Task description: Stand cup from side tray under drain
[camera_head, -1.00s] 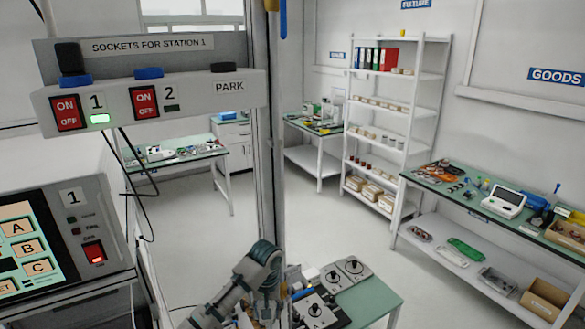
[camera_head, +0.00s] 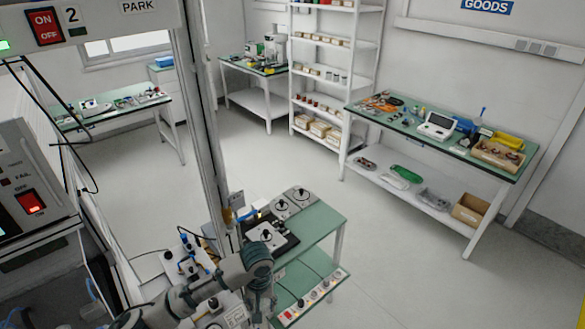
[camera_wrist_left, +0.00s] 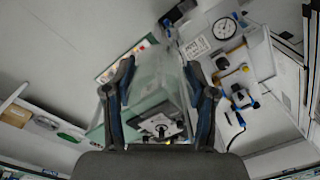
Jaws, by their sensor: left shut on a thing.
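My left gripper (camera_wrist_left: 159,68) is shut on a clear, see-through thing that looks like the cup (camera_wrist_left: 157,82), held between its two fingers in the left wrist view. Its outline is faint against the background. In the head view my left arm comes in at the bottom left and bends down at a teal joint; the cup cannot be made out there. I cannot pick out the drain or the side tray with certainty in either view. My right gripper is not in view.
A small green-topped table (camera_head: 322,225) with joystick boxes (camera_head: 293,203) stands beside my left arm. An upright post (camera_head: 203,130) rises left of it. A round gauge (camera_wrist_left: 225,28) shows in the left wrist view. A long goods bench (camera_head: 400,125) stands right; the floor between is clear.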

